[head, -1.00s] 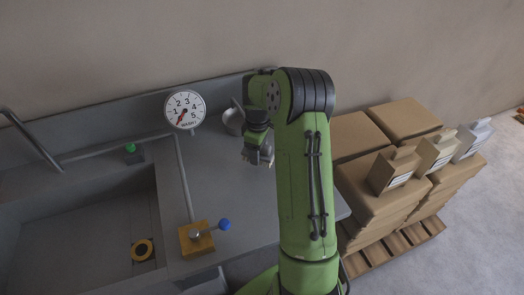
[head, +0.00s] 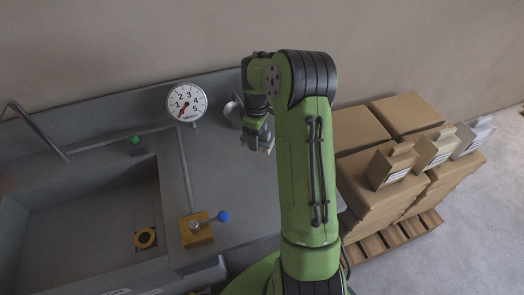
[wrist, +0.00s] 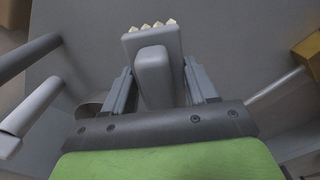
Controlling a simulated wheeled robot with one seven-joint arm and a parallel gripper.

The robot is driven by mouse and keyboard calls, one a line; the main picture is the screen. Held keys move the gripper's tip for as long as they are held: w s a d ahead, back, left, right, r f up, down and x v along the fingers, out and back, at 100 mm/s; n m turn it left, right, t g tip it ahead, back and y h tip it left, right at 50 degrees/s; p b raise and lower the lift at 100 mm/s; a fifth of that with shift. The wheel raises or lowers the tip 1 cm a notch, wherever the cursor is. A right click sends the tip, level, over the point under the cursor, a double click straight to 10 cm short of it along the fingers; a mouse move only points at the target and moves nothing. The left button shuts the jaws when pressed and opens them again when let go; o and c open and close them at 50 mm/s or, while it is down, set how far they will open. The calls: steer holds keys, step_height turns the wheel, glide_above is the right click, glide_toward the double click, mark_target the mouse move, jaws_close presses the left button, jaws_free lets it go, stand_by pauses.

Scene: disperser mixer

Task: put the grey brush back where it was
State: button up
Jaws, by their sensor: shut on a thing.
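The grey brush (wrist: 155,65) is between the fingers of my gripper (wrist: 160,85) in the wrist view. It is a blunt grey block with pale bristle tufts along its far edge. My gripper is shut on it. In the head view my gripper (head: 262,140) hangs above the grey counter (head: 215,165), right of the metal cup, and partly hidden by my arm. The brush is small there, with only a pale edge showing. I cannot tell its exact height above the counter.
A round gauge (head: 187,101) and a metal cup (head: 233,112) stand at the back. A yellow block with a blue-knobbed lever (head: 196,230) is at the front. A sink (head: 85,215) lies left, with a green button (head: 135,141) behind it. Stacked cartons (head: 385,195) stand right.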

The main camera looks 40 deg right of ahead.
steer(key=p, duration=0.4)
glide_toward(211, 167)
steer(key=shift+m, duration=0.4)
step_height(211, 167, down, 6)
steer(key=shift+r+b, duration=0.1)
steer(key=shift+b, duration=0.5)
steer(key=shift+f, duration=0.2)
steer(key=o, duration=1)
steer(key=shift+r, duration=0.1)
